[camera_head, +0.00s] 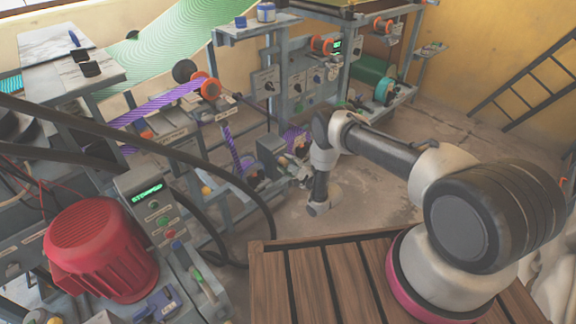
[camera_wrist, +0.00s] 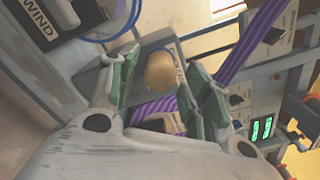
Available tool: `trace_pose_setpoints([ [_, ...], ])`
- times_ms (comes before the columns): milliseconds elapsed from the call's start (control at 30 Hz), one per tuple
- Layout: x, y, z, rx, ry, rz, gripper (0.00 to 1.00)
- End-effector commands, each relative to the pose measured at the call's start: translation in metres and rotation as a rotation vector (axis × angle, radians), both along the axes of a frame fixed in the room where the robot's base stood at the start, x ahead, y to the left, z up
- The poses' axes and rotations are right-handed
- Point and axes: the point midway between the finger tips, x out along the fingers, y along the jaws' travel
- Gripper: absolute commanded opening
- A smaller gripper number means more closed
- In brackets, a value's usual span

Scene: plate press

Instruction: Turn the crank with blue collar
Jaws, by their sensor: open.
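A tan rounded knob (camera_wrist: 159,70), which looks like the crank's handle, sits between the two green-padded fingers of my gripper (camera_wrist: 163,64) in the wrist view. A thin blue edge shows around the knob's far side; I cannot tell if it is the blue collar. The fingers are open, one on each side of the knob, with a visible gap to it. The rest of the crank is hidden. In the head view my gripper (camera_head: 296,174) is small, beside a grey box (camera_head: 272,154) low on the machine frame, and the crank cannot be made out.
A panel marked "WIND" (camera_wrist: 40,25) is at the upper left of the wrist view. Purple striped web (camera_wrist: 248,42) runs close to the right finger. In the head view a red motor (camera_head: 98,248) and a control box (camera_head: 150,205) stand left. Bare floor (camera_head: 385,190) lies to the right.

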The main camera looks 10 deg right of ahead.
Motion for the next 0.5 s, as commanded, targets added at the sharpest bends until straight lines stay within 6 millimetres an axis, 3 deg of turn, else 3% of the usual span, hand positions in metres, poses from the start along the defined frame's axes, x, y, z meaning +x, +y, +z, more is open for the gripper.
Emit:
trace_pose_setpoints([
  [167,-0.017,-0.013,-0.001,0.0,0.004,-0.003,0.49],
  [500,-0.076,-0.057,-0.001,0.0,0.003,-0.003,0.49],
])
